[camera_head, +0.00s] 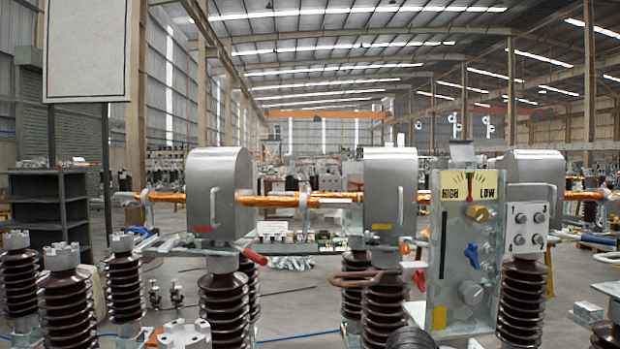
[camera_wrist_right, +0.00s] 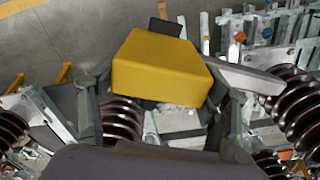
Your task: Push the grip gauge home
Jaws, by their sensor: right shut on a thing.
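In the head view, a dial plate (camera_head: 469,186) marked HIGH and LOW sits at the top of a pale upright panel (camera_head: 462,265) at the right. Its dark needle stands near the middle. In the right wrist view, my right gripper (camera_wrist_right: 158,103) is shut on a yellow block (camera_wrist_right: 160,72), with a dark finger on each side. A dark piece (camera_wrist_right: 166,27) sticks out beyond its far end. I cannot tell whether this block is part of the dial panel. My left gripper is not in view.
Brown ribbed insulators (camera_head: 225,305) stand along the front. In the wrist view, a grey part (camera_wrist_right: 245,76) lies close beside the yellow block.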

